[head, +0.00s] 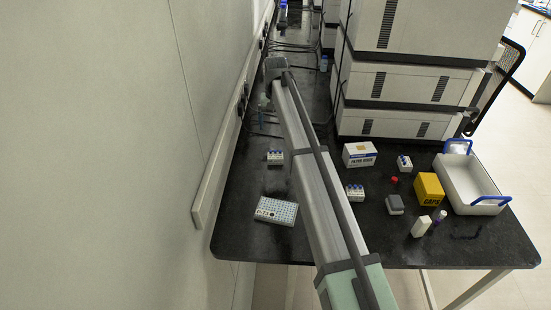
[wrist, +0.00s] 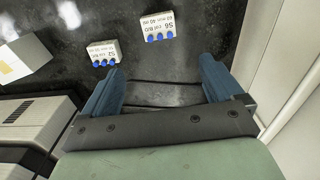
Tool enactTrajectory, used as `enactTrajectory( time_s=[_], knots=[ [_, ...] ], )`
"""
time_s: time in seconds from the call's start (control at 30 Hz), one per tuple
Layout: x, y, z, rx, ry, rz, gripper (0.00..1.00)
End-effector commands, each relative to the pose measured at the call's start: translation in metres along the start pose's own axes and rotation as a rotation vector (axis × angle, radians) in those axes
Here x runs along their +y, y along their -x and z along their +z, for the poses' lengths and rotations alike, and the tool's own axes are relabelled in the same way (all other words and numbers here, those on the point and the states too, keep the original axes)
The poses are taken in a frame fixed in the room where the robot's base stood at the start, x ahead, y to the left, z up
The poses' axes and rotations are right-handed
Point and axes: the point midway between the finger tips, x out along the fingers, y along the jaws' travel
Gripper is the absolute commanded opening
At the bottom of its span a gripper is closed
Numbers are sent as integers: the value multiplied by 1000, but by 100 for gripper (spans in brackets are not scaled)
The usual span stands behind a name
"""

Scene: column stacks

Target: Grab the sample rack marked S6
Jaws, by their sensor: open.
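The rack marked S6 (wrist: 158,27) is a small white block with blue-capped tubes and a printed label. It stands on the black bench, ahead of my open gripper (wrist: 166,75) and apart from its blue fingers. Nothing is between the fingers. A similar rack (wrist: 104,52), its label hard to read, stands to its left, past the left finger. In the head view, similar racks show near the wall (head: 275,157), right of my arm (head: 355,193) and by the white box (head: 404,163). Their labels are too small to read there. My gripper (head: 262,114) hangs small beyond the rack near the wall.
A tube plate (head: 276,211) lies near the front left of the bench. Right of my arm are a white box (head: 360,154), a yellow box (head: 429,188), a grey block (head: 395,204) and a white tray (head: 468,184). Stacked instruments (head: 405,85) stand behind; the wall (head: 110,150) bounds the left.

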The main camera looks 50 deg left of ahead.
Motion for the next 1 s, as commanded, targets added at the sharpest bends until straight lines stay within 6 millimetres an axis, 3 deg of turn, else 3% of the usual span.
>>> enactTrajectory(
  time_s=[0.27,0.63,1.0],
  knots=[
    [-6,-18,1,-3,-1,-1,94],
    [-6,-77,2,-3,0,-1,94],
    [-3,-101,5,-3,0,-1,94]
  ],
)
